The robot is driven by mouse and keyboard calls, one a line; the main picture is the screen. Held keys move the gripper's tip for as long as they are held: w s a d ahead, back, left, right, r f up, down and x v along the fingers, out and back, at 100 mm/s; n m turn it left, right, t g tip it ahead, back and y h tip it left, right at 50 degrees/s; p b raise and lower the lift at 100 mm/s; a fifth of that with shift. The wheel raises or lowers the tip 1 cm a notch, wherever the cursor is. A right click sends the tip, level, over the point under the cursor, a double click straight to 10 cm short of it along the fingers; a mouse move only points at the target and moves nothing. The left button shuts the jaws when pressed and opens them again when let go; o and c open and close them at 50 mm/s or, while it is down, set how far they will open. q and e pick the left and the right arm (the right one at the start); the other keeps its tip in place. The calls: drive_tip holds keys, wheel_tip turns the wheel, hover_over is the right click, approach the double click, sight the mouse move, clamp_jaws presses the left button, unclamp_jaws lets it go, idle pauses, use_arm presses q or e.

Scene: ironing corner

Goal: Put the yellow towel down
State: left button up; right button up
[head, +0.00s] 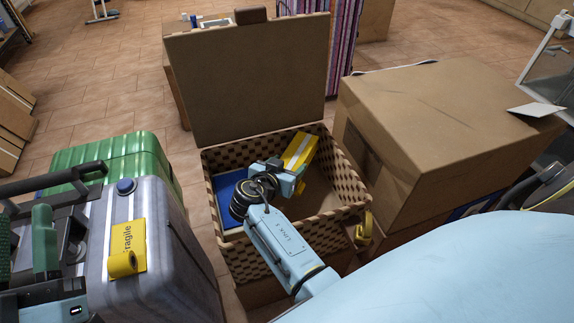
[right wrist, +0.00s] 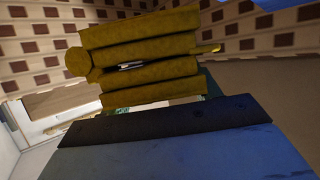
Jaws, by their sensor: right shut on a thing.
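The yellow towel (head: 302,148) is a folded bundle with a pale stripe, inside the open checkered wicker basket (head: 352,196). My right gripper (head: 291,174) reaches down into the basket and is shut on the towel's near end. In the right wrist view the towel (right wrist: 140,83) shows as stacked yellow folds in front of the basket's checkered wall. I cannot tell whether the towel touches the basket floor.
A blue flat thing (head: 228,190) lies in the basket's left side. The basket lid (head: 247,80) stands open behind. A cardboard box (head: 440,115) is close on the right. A grey suitcase (head: 165,235) and a green suitcase (head: 120,158) stand on the left.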

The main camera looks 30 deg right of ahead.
drive_tip(key=shift+f, duration=0.1)
drive_tip(key=o, duration=1.7)
use_arm(q)
drive_tip(key=shift+s+r, duration=0.1)
drive_tip(key=shift+r, duration=0.15)
use_arm(e)
drive_tip(key=shift+r, duration=0.3)
use_arm(q)
wheel_tip(320, 180, down, 11)
drive_tip(key=a+g+y+p, duration=0.1)
drive_tip(key=g+y+p, duration=0.1)
drive_tip(key=g, duration=0.5)
drive_tip(key=shift+w+a+y+p, duration=0.3)
drive_tip(key=shift+w+a+p, duration=0.1)
drive_tip(key=shift+p, duration=0.15)
use_arm(e)
drive_tip(key=v, duration=0.7)
drive_tip(key=shift+a+r, duration=0.2)
drive_tip(key=shift+r, duration=0.05)
drive_tip(key=shift+s, duration=0.1)
